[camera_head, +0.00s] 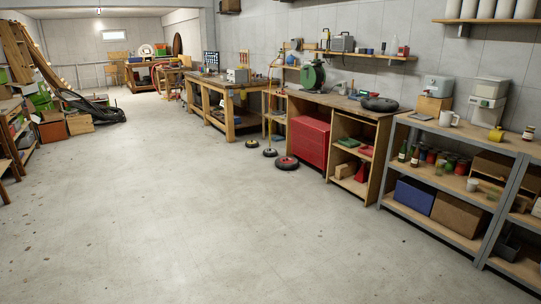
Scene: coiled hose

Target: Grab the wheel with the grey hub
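Three dark wheels lie flat on the floor in front of the wooden workbenches. The middle one (270,152) is small and has a pale, greyish centre. To its left is a small wheel with a yellow centre (252,144). To its right is a larger wheel with a reddish centre (287,163). A black tyre-like ring (380,103) lies on the near workbench top; its hub colour is hard to tell. Neither of my grippers is in view.
The near workbench (335,100) holds a red cabinet (308,138) and open shelves. A grey metal shelf unit (465,135) stands at the right. Wooden shelving and crates (80,124) line the far left. The concrete floor in the middle is clear.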

